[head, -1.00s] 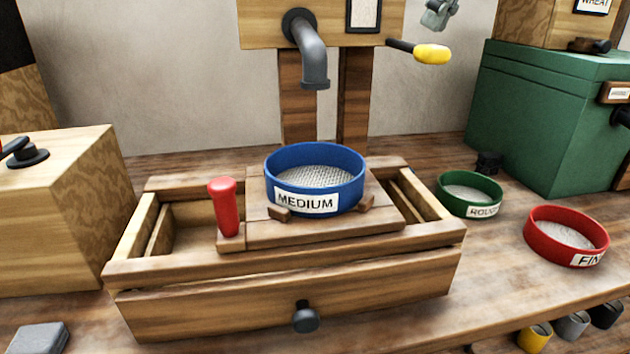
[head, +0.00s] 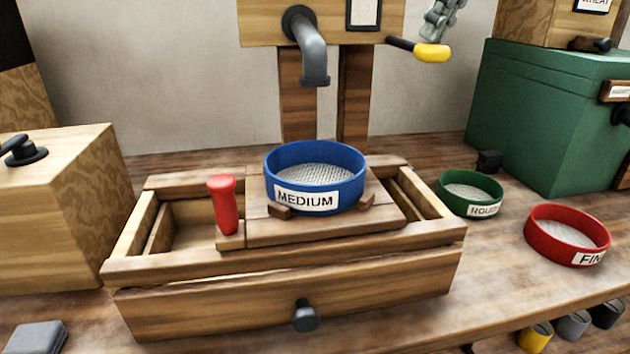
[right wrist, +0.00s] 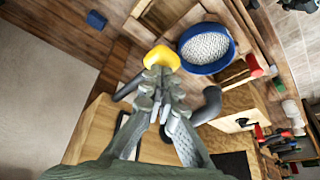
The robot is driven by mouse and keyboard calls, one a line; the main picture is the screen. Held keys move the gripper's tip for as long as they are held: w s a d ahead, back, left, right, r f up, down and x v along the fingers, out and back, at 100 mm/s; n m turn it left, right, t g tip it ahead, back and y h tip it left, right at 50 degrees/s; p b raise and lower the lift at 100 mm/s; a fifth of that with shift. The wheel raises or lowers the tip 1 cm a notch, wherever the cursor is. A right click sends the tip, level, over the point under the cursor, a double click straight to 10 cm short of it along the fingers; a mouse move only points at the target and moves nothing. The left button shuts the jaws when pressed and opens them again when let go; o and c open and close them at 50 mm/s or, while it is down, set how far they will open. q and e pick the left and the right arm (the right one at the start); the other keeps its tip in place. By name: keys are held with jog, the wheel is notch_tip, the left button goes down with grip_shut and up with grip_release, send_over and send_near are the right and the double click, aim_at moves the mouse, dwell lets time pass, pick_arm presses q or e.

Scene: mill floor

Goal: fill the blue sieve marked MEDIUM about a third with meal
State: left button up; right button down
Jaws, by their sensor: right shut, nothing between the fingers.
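The blue sieve (head: 312,190) marked MEDIUM sits upright on the wooden carriage over the open box. Its pale mesh shows, with no meal seen on it. The grey spout (head: 313,62) points down above and a little behind the sieve, with no meal falling from it. A dark lever with a yellow handle (head: 432,53) sticks out right of the spout. My right gripper (head: 432,36) is shut and empty, just above the yellow handle. In the right wrist view its fingertips (right wrist: 160,76) overlap the handle's edge; I cannot tell whether they touch. My left gripper is out of view.
A red upright handle (head: 223,205) stands on the carriage left of the sieve. The green ROUGH sieve (head: 470,208) and the red FINE sieve (head: 540,243) stand to the right. A green chest (head: 545,115) stands behind them, and a wooden box (head: 60,210) at left.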

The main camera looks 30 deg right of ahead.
aim_at(441, 45)
jog(key=shift+f+b, duration=0.55)
jog(key=shift+f, duration=1.7)
jog(key=shift+r, duration=0.1)
dwell(1.5)
notch_tip(441, 45, up, 3)
jog(key=p, duration=0.3)
jog(key=shift+r+p, duration=0.15)
jog(key=shift+p, duration=0.2)
jog(key=shift+r+b, duration=0.35)
jog(key=shift+b, duration=0.25)
notch_tip(441, 45, up, 5)
jog(key=shift+f, duration=0.1)
